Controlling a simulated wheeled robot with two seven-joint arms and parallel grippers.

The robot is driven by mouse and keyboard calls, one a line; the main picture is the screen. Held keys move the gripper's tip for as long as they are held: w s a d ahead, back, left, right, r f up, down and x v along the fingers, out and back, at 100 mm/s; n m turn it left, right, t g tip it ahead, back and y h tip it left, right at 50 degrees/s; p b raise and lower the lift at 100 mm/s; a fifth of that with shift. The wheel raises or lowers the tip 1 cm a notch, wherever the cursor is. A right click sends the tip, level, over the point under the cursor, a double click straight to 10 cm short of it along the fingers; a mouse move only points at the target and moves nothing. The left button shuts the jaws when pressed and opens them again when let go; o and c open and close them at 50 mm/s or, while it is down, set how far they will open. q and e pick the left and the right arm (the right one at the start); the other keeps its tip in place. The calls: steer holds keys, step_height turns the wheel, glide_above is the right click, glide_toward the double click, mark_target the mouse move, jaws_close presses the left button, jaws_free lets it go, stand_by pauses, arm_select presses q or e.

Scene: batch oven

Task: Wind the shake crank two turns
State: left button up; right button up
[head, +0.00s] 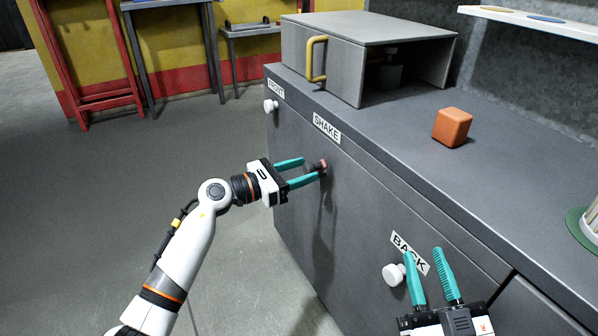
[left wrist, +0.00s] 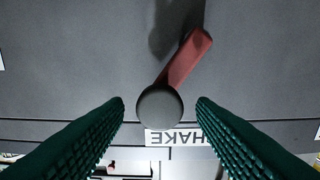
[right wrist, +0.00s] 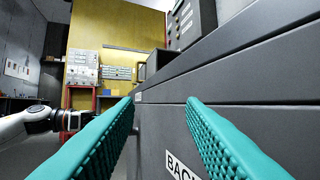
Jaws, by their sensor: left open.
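The shake crank has a red arm (left wrist: 188,56) and a round dark grey knob (left wrist: 160,107), on the cabinet front below the SHAKE label (head: 326,128). In the head view the crank (head: 323,164) is partly hidden by my left gripper (head: 310,169). That gripper is open, with one teal finger on each side of the knob. In the left wrist view gaps show between the knob and both fingers. My right gripper (head: 423,252) is open and empty, near the BACK label (head: 410,252) and its white knob (head: 394,274).
A grey box oven (head: 375,28) with a yellow handle (head: 316,58) stands on the cabinet top (head: 400,125). An orange block (head: 452,127) lies beside it. Another white knob (head: 270,105) sits under the FRONT label (head: 276,88).

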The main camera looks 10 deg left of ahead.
arm_select(q)
jaws_close()
